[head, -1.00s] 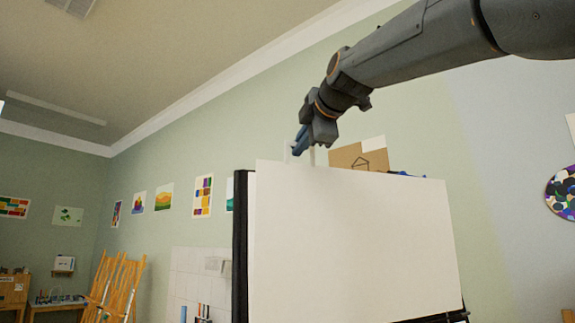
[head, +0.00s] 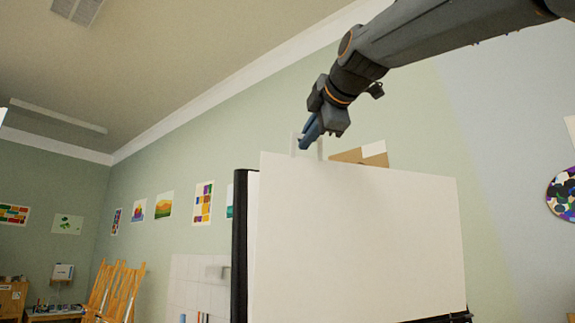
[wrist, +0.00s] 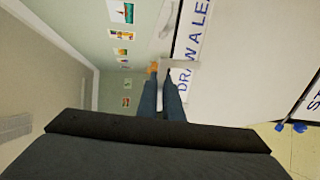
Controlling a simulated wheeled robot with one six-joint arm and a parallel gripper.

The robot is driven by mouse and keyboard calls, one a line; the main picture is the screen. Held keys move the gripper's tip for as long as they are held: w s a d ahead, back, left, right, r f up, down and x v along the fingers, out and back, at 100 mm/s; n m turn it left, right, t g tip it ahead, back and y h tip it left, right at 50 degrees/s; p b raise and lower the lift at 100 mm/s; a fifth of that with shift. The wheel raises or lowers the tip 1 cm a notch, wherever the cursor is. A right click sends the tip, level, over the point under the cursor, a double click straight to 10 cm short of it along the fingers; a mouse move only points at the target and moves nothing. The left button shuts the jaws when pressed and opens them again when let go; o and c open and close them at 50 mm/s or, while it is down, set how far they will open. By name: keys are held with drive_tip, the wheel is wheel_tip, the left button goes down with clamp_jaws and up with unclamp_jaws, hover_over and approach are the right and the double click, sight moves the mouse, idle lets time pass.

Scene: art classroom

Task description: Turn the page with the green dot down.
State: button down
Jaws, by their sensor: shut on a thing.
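A large blank white page (head: 360,240) faces me in the head view and fills most of the board's front. My gripper (head: 308,145) is at its top edge, left of the middle, with the fingers pointing down and left. It is shut, and the page is at its fingertips. In the wrist view my gripper (wrist: 161,76) has its two blue-grey fingers close together, beside a white sheet with blue lettering (wrist: 188,50) that reads "DRAW A LEA". A pale strip crosses by the fingertips. No green dot shows in either view.
A black board frame (head: 240,245) stands along the page's left side. A brown cardboard piece (head: 347,157) shows behind the top edge. Wooden easels (head: 115,290) stand far left. The air above the page is clear except for my arm.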

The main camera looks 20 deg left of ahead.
drive_tip(key=shift+s+d+f+b, duration=0.2)
drive_tip(key=shift+s+d+b, duration=0.35)
drive_tip(key=shift+s, duration=0.15)
drive_tip(key=shift+s+d+f+b, duration=0.25)
drive_tip(key=shift+s+d+b, duration=0.25)
drive_tip(key=shift+s, duration=0.15)
drive_tip(key=shift+s+d+f+b, duration=0.2)
drive_tip(key=shift+s+d+b, duration=0.35)
drive_tip(key=shift+s, duration=0.15)
drive_tip(key=s+d+f+b, duration=0.2)
drive_tip(key=s+d+b, duration=0.3)
drive_tip(key=s+b, duration=0.1)
drive_tip(key=shift+s+f, duration=0.4)
drive_tip(key=shift+s, duration=0.15)
drive_tip(key=shift+d, duration=0.1)
drive_tip(key=shift+s+b, duration=0.1)
drive_tip(key=shift+b, duration=0.25)
